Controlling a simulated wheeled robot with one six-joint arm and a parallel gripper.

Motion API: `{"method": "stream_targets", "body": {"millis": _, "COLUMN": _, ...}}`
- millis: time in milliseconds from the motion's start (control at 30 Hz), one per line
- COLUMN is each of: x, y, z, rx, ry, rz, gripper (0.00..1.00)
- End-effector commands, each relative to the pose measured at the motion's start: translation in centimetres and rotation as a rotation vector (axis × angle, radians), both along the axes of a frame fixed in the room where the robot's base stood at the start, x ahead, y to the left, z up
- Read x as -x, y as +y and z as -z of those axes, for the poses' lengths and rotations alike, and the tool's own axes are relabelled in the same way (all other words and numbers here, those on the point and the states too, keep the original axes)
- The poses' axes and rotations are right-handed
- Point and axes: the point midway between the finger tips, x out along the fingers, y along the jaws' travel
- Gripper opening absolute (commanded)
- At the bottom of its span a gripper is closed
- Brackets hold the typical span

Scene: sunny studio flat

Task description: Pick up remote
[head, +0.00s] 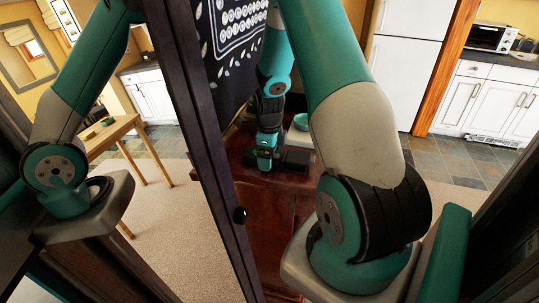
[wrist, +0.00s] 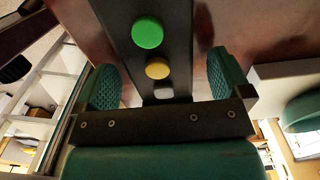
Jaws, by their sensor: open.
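The remote (wrist: 178,25) is a dark bar with round green and yellow buttons and a pale one. In the wrist view it runs from the top edge down between my two teal fingers. My gripper (wrist: 165,80) is open, with one finger on each side of the remote and visible gaps on both sides. The palm bar hides the remote's near end. In the head view my gripper (head: 264,161) is low over a dark red-brown tabletop (head: 262,202). A dark shape (head: 294,160) beside it looks like the remote, partly hidden by my gripper.
A teal bowl (head: 301,121) stands close behind the gripper on a pale surface; it also shows in the wrist view (wrist: 304,112). A dark patterned cloth (head: 238,50) hangs behind. A small wooden table (head: 112,133) stands at left. My upper arm covers the right middle.

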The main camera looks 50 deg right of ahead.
Motion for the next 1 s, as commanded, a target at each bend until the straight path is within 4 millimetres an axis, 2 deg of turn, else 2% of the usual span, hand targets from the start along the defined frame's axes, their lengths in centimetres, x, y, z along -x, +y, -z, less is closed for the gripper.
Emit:
{"method": "stream_targets", "body": {"millis": 267, "x": 0.0, "y": 0.0, "z": 0.4, "rx": 0.001, "ry": -0.002, "rz": 0.000, "gripper": 0.96}}
{"method": "stream_targets", "body": {"millis": 500, "x": 0.0, "y": 0.0, "z": 0.4, "rx": 0.001, "ry": -0.002, "rz": 0.000, "gripper": 0.41}}
{"method": "stream_targets", "body": {"millis": 533, "x": 0.0, "y": 0.0, "z": 0.4, "rx": 0.001, "ry": -0.002, "rz": 0.000, "gripper": 0.35}}
{"method": "stream_targets", "body": {"millis": 833, "x": -0.1, "y": 0.0, "z": 0.1, "rx": 0.001, "ry": -0.002, "rz": 0.000, "gripper": 0.35}}
{"method": "stream_targets", "body": {"millis": 1000, "x": -0.1, "y": -0.1, "z": -1.2, "rx": 0.003, "ry": -0.005, "rz": 0.000, "gripper": 0.35}}
